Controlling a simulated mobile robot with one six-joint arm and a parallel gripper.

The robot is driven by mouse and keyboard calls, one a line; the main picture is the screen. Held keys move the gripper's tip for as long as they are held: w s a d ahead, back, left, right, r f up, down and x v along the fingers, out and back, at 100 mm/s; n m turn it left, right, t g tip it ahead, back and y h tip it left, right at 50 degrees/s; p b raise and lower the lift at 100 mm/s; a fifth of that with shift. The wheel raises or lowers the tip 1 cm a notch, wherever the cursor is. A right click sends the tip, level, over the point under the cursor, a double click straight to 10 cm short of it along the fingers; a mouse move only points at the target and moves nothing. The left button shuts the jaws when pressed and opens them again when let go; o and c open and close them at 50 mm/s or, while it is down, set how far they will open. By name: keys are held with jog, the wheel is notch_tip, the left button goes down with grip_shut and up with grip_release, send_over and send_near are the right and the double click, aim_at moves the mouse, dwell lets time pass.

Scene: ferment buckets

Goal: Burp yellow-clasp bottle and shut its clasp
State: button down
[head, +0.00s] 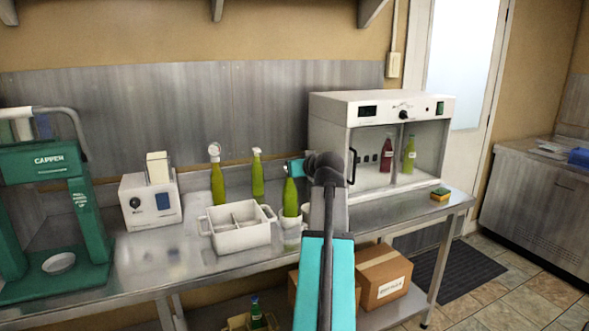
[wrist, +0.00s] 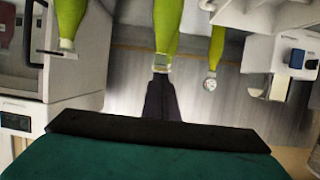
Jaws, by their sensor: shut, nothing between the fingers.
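Three green bottles stand upright on the steel bench in the head view: a left one (head: 218,183) with a round pale top, a middle one (head: 257,178), and a front one (head: 290,197) beside my arm. No clasp colour can be made out, so I cannot tell which bottle has the yellow clasp. My gripper (head: 296,168) is at the front bottle's top and partly hides it. The wrist view appears upside down. There the shut gripper fingers (wrist: 162,98) point at the top of a central green bottle (wrist: 166,28). Whether they touch it is unclear.
A white divided crate (head: 240,236) sits left of the front bottle. A white glass-fronted cabinet (head: 350,112) stands right, with red (head: 387,154) and green (head: 409,155) bottles inside. A sponge (head: 440,194) lies near the right edge. A green capper (head: 45,165) stands far left.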

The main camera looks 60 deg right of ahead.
jog(key=r+v, duration=0.2)
jog(key=v, duration=0.9)
jog(key=shift+w+d+r+p, duration=0.2)
jog(key=shift+r+p, duration=0.05)
jog(key=shift+p, duration=0.2)
dwell(0.8)
